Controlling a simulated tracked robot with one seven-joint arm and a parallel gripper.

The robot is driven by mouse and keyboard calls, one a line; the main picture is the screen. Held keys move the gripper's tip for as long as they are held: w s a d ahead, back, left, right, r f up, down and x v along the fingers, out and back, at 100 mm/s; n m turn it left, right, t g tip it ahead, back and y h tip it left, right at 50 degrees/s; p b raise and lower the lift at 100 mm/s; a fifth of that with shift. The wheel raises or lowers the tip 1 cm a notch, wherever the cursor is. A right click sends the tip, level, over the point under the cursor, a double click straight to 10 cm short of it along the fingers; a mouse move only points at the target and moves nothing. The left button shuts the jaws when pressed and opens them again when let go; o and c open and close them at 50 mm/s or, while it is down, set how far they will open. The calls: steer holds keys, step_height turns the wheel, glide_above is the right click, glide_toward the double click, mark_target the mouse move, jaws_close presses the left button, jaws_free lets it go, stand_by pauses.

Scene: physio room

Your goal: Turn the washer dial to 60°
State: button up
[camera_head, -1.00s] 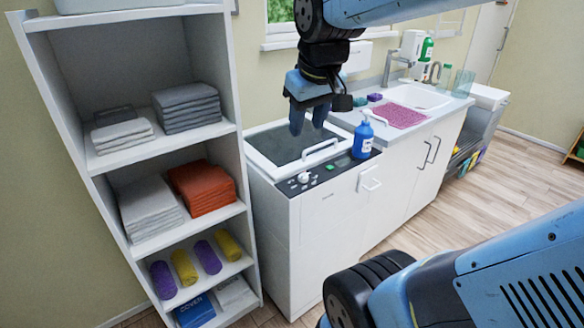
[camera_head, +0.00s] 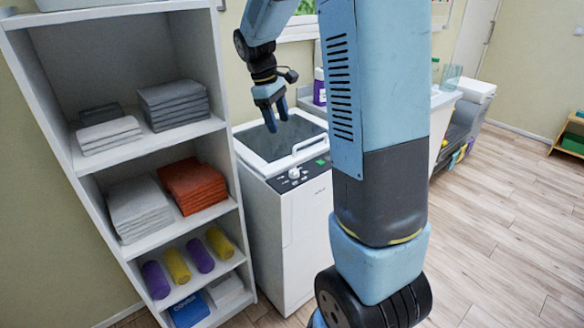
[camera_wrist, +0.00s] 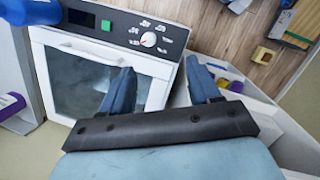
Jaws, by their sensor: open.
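The washer (camera_head: 308,205) is a white top-loader with a dark lid window and a white lid handle. Its dial (camera_head: 294,173) is a small white knob on the black panel along the front top edge. In the wrist view the dial (camera_wrist: 148,39) shows with small printed labels around it, too small to read. A green display or button (camera_wrist: 106,25) sits beside it. My gripper (camera_head: 276,122) is open and empty above the lid. In the wrist view its fingers (camera_wrist: 165,85) are spread, with the dial beyond them and apart from them.
A white shelf (camera_head: 232,133) with folded towels and rolls stands close left of the washer. A blue bottle (camera_wrist: 12,50) is at the wrist view's left edge. My arm hides much of the counter. The floor (camera_head: 490,230) at right is clear.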

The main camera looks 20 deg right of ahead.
steer(key=n+g+h, duration=0.1)
steer(key=n+g, duration=0.1)
glide_toward(294, 172)
steer(key=x, duration=0.3)
steer(key=w+x, duration=0.1)
steer(key=x, duration=0.5)
steer(key=shift+w+d+f, duration=0.1)
steer(key=shift+w+d, duration=0.2)
steer(key=shift+w, duration=0.05)
steer(key=shift+c, duration=0.4)
steer(key=shift+t, duration=0.3)
steer(key=c, duration=0.9)
steer(key=shift+c, duration=0.2)
